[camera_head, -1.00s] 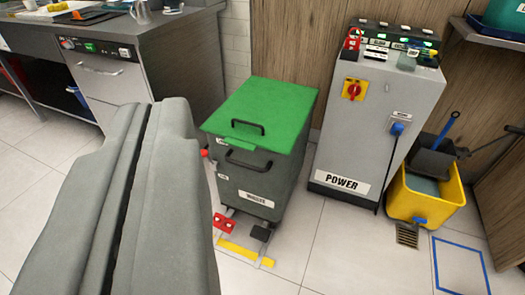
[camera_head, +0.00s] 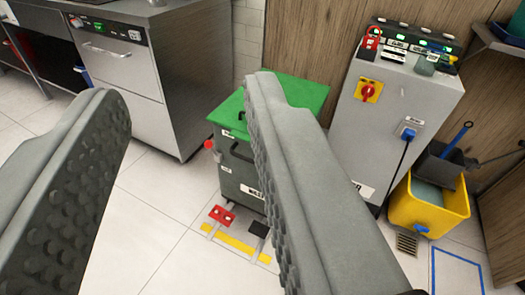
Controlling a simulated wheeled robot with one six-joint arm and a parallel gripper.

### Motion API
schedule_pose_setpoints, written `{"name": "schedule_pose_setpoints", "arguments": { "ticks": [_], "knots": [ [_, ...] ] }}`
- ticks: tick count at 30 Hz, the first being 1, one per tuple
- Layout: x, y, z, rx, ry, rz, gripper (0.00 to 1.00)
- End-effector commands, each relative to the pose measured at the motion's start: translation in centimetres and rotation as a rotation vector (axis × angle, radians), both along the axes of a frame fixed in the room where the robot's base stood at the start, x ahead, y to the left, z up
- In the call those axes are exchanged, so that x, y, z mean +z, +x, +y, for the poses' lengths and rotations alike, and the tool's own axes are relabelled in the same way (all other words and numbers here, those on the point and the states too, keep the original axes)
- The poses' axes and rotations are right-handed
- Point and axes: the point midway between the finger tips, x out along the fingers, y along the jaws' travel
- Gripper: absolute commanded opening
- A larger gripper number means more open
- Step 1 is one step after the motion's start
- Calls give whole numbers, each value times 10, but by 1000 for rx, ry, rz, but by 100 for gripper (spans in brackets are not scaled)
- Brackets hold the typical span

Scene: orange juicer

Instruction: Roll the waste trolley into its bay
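The waste trolley (camera_head: 232,178) is a dark grey bin with a green lid (camera_head: 312,93) and a white label on its front. It stands between the steel appliance and the grey power cabinet. A red pedal (camera_head: 221,215), a dark pedal (camera_head: 259,229) and a yellow floor strip (camera_head: 234,243) are at its foot. A small red knob (camera_head: 209,145) sticks out on its left side. My gripper (camera_head: 182,100) is open and empty in the foreground, its fingers wide apart. The right finger covers the middle of the lid and much of the trolley's front, hiding most of its handles.
The power cabinet (camera_head: 395,95) stands close to the right of the trolley. A yellow mop bucket (camera_head: 428,207) and a blue floor outline (camera_head: 457,272) are farther right. The steel appliance (camera_head: 125,70) is at the left. Tiled floor (camera_head: 165,225) is clear in front.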

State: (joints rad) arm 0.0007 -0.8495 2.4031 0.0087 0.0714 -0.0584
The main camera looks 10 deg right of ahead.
Motion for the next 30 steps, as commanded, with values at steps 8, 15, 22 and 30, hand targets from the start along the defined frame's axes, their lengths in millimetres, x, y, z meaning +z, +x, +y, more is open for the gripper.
{"name": "schedule_pose_setpoints", "arguments": {
  "ticks": [8, 15, 22, 30],
  "knots": [
    [-39, 78, -2, 4, -157, 24, 38],
    [-81, 139, -5, 4, -298, 40, 38],
    [-129, 190, -10, 0, -437, 59, 38],
    [-194, 240, -16, -7, -604, 86, 38]
  ]
}}
